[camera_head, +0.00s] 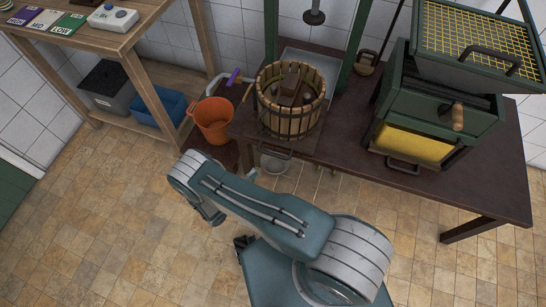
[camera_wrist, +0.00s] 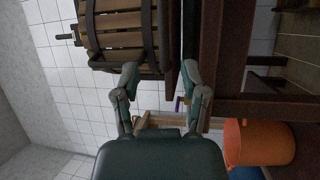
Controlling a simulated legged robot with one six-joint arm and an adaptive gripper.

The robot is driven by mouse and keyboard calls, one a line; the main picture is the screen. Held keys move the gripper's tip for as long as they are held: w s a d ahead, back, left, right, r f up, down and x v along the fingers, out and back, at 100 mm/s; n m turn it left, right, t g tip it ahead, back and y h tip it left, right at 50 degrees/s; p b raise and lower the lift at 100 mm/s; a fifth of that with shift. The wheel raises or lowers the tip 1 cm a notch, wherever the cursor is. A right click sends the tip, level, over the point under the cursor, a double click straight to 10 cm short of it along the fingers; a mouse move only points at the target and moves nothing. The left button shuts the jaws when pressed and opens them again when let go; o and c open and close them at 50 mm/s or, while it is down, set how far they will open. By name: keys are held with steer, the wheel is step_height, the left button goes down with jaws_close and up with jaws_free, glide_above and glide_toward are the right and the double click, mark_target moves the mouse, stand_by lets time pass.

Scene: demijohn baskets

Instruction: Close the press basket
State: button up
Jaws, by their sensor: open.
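The press basket (camera_head: 290,122) is a round tub of upright wooden slats with dark metal hoops, standing on the dark table under the green press frame. Wooden blocks (camera_head: 290,78) lie inside it. In the wrist view the basket (camera_wrist: 120,37) fills the upper left, turned sideways, with a dark handle-like bar (camera_wrist: 67,37) sticking out at its left. My gripper (camera_wrist: 160,72) is open, its two fingers apart and empty, near the basket's lower edge in that view. Contact cannot be told. I cannot make out the fingers clearly in the head view, nor whether the basket's seam is apart.
An orange bucket (camera_head: 212,122) stands left of the basket, with a purple-handled tool (camera_head: 234,77) above it. A green box with a yellow panel (camera_head: 412,145) stands at the right of the table (camera_head: 490,185). A wooden shelf (camera_head: 110,38) is at upper left. The tiled floor in front is clear.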

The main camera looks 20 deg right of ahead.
mark_target(273, 154)
steer(key=x, duration=1)
steer(key=shift+d+f, duration=0.25)
steer(key=shift+d, duration=0.1)
jaws_close()
